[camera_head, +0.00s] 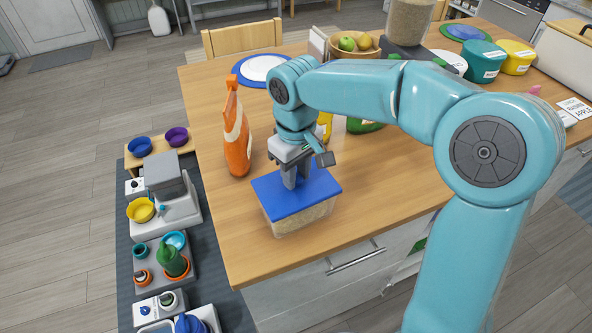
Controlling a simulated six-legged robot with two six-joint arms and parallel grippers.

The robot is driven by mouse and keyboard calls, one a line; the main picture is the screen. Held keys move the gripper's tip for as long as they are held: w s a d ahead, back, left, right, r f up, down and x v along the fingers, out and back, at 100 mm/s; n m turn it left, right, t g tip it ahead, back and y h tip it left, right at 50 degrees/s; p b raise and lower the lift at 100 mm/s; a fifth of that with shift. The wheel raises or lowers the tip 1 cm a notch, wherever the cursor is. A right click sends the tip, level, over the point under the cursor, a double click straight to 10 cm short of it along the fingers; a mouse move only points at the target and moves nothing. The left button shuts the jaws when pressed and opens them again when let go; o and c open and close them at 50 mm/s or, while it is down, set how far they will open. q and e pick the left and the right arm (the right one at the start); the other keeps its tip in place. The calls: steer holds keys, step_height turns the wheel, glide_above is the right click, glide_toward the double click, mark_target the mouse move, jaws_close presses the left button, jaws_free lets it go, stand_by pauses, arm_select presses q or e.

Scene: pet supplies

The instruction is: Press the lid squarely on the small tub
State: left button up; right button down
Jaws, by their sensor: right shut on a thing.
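The small tub (305,222) is clear and box-shaped, with pale grainy contents. It stands near the front left corner of the wooden table. The flat blue lid (315,197) lies over the tub's top, roughly in line with its sides. I cannot tell whether its edges are fully seated. My right gripper (292,184) reaches down from above and is shut on the lid near its middle; the fingers hide what part they grip. My left gripper is not in view.
An orange spray bottle (237,135) stands close behind and left of the tub. A plate (262,68), a fruit bowl (354,45) and teal (482,63) and yellow (517,58) tubs are farther back. Pet bowls and feeders stand on the floor at left. The table right of the tub is clear.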

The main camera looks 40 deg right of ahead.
stand_by(0.4)
steer(key=shift+c, duration=1.4)
jaws_free()
steer(key=shift+r+p, duration=3.15)
steer(key=shift+r, duration=0.35)
steer(key=shift+c, duration=0.3)
jaws_close()
steer(key=shift+f, duration=0.2)
steer(key=shift+f+b, duration=2.25)
steer(key=shift+f, duration=0.5)
steer(key=shift+r, duration=0.15)
